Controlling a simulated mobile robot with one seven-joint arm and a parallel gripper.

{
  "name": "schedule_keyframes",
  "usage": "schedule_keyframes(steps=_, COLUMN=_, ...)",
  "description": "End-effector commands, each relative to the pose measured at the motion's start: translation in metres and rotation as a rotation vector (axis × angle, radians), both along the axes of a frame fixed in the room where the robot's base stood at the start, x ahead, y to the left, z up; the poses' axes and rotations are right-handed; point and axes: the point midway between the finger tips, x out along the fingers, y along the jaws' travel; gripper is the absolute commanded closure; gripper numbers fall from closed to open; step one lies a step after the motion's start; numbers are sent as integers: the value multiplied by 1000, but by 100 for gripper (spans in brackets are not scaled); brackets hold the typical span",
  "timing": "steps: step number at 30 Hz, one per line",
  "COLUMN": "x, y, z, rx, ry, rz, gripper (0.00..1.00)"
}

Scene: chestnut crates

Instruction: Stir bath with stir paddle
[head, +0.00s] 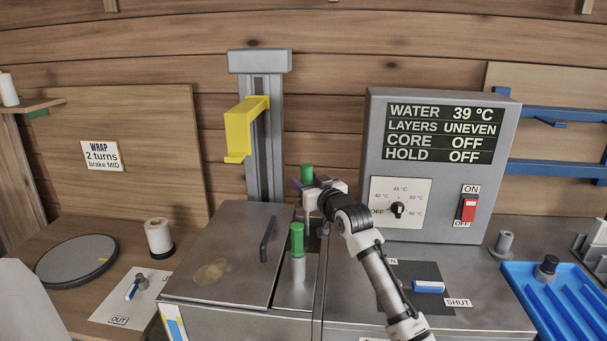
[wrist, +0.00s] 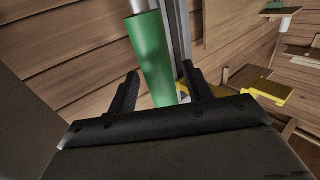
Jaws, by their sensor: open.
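The bath is a grey metal tank under a closed lid (head: 232,250) with a dark bar handle. A green-handled rod (head: 297,242) with a pale shaft stands upright at the narrow strip right of the lid. A second green handle (head: 307,173) shows behind my gripper (head: 304,190); its lower part is hidden. I cannot tell which of the two is the stir paddle. In the wrist view my gripper (wrist: 160,76) is open, with a green handle (wrist: 155,65) showing between its fingers; contact is not visible.
A control box (head: 445,170) reads water 39 °C, layers uneven, core off, hold off. A grey column with a yellow arm (head: 240,130) rises behind the lid. A blue tray (head: 560,305) is at right; a white spool (head: 159,236) and a dark disc (head: 77,261) are at left.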

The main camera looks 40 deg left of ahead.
Motion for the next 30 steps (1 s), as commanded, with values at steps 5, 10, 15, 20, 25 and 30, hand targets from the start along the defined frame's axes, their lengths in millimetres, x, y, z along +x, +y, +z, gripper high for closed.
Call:
schedule_keyframes(steps=5, x=9, y=18, z=1, rx=-1, ry=0, rz=0, gripper=50)
schedule_keyframes(steps=10, x=11, y=25, z=0, rx=1, ry=0, rz=0, gripper=50)
schedule_keyframes(steps=15, x=12, y=25, z=0, rx=1, ry=0, rz=0, gripper=50)
schedule_keyframes(steps=20, x=12, y=25, z=0, rx=1, ry=0, rz=0, gripper=59)
schedule_keyframes(steps=25, x=11, y=25, z=0, rx=1, ry=0, rz=0, gripper=81)
schedule_keyframes(steps=30, x=11, y=25, z=0, rx=1, ry=0, rz=0, gripper=100)
